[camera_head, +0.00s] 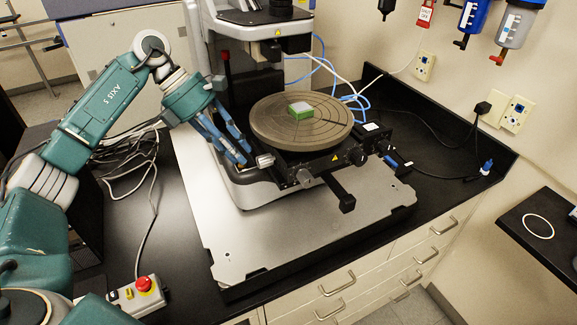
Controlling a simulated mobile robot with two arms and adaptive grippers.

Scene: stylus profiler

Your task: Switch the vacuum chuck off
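The round grey-brown vacuum chuck (273,128) sits on the stage of the profiler. A small green and white sample (300,110) lies on top of it. My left gripper (245,155) has blue fingers pointing down and right, just left of the chuck's edge. The fingers look parted, with nothing seen between them. A silvery knob (265,161) on the stage's left side is just right of the fingertips; I cannot tell whether they touch. Another knob (306,177) is at the stage's front. I cannot tell which control is the vacuum switch. My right gripper is not in view.
The profiler column and head (265,30) rise behind the chuck. Dark stage arms (340,194) stick out at the front. A control box with a red button (144,285) stands at front left. Cables lie left and behind. The metal base plate (240,245) is clear at the front.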

